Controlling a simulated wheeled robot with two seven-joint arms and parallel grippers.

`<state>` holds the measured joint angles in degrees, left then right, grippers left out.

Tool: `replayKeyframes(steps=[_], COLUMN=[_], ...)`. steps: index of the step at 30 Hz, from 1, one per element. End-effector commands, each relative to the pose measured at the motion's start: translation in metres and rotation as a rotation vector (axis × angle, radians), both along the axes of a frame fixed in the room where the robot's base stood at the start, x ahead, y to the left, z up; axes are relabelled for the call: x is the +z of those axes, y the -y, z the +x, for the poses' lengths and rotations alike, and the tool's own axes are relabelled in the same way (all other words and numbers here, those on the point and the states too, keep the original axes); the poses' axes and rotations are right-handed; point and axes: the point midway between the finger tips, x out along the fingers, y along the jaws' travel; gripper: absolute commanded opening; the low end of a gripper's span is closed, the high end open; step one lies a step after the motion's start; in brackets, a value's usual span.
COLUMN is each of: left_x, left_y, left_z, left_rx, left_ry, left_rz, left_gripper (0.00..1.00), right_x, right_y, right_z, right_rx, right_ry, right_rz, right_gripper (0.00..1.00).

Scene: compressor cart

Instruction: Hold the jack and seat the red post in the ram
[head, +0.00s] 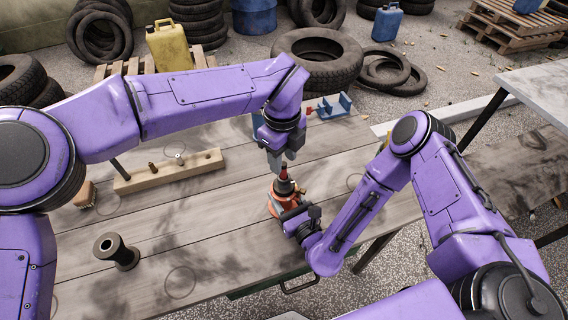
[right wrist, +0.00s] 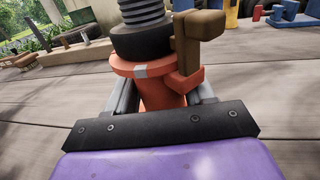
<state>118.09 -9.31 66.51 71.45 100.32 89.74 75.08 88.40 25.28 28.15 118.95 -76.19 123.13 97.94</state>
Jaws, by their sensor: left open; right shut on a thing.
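The orange jack (head: 284,202) stands upright on the wooden bench, with a black collar. In the right wrist view the jack (right wrist: 162,92) shows a grey ribbed column rising from its collar and a brown block on its right side. My right gripper (head: 298,218) is shut on the jack's body, one finger on each side. The red post (head: 283,173) stands upright on top of the jack; how deep it sits in the ram I cannot tell. My left gripper (head: 277,160) is open, just above and beside the post's top, partly overlapping it in view.
A wooden block with pegs (head: 170,172), a brush (head: 87,195) and a dark spool (head: 116,251) are on the bench's left. A blue bracket (head: 335,107) is at its back. The front middle is clear. Tyres and cans stand on the floor behind.

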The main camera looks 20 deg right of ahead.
Motion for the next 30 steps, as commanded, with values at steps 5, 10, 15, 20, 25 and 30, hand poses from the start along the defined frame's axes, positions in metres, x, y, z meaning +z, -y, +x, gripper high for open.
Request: replayKeyframes(steps=[5,10,15,20,25,30], left_x=[0.049,0.078,0.087,0.087,0.087,0.087], left_y=[0.0,0.0,0.0,0.0,0.0,0.0], left_z=[0.001,0.001,0.0,0.0,0.0,0.0], left_rx=[0.002,0.0,-0.001,-0.001,-0.001,0.0], left_ry=[0.004,0.001,0.0,0.0,0.0,-0.001], left_rz=[-0.002,0.0,0.0,0.0,0.0,-0.001], left_gripper=[0.43,0.43,0.43,0.43,0.43,0.43], right_x=[0.0,0.0,0.0,0.0,0.0,0.0], right_y=[0.0,0.0,0.0,0.0,0.0,0.0], right_z=[0.0,0.0,0.0,0.0,0.0,0.0], right_rx=[0.0,0.0,0.0,0.0,0.0,0.0], right_ry=[0.0,0.0,0.0,0.0,0.0,0.0], right_rz=[0.0,0.0,0.0,0.0,0.0,0.0], right_gripper=[0.0,0.0,0.0,0.0,0.66,0.83])
